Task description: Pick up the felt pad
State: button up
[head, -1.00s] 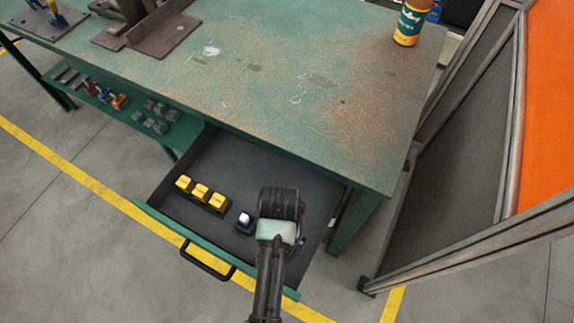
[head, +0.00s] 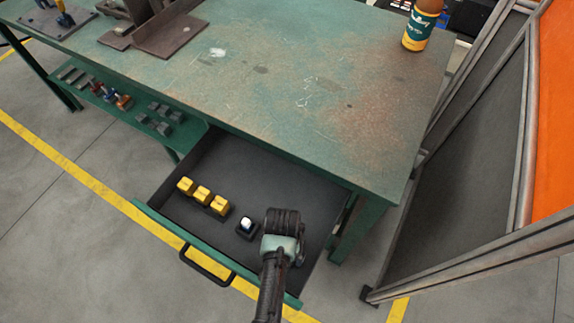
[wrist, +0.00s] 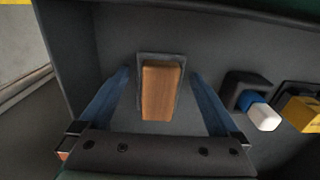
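The felt pad appears to be the upright-looking, wood-brown block (wrist: 161,92) in the wrist view, seated in a dark grey holder in the drawer. Its felt side does not show. My gripper (wrist: 160,74) is open, with one blue finger to the left of the block and one to the right. There are gaps on both sides, and neither finger visibly touches it. In the head view my arm covers the block and the fingers. The open drawer (head: 275,187) has a dark floor and a green front.
A blue-and-white eraser-like block (wrist: 260,110) sits in a holder to the right. Several yellow blocks (head: 203,194) stand beyond it. The drawer wall (wrist: 58,50) is close on the left. The green bench top (head: 290,100) overhangs the drawer's back. A mesh screen (head: 460,190) stands at right.

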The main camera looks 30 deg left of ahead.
jog(key=c, duration=1.4)
jog(key=shift+o, duration=0.2)
notch_tip(320, 180, up, 10)
jog(key=shift+p, duration=1.15)
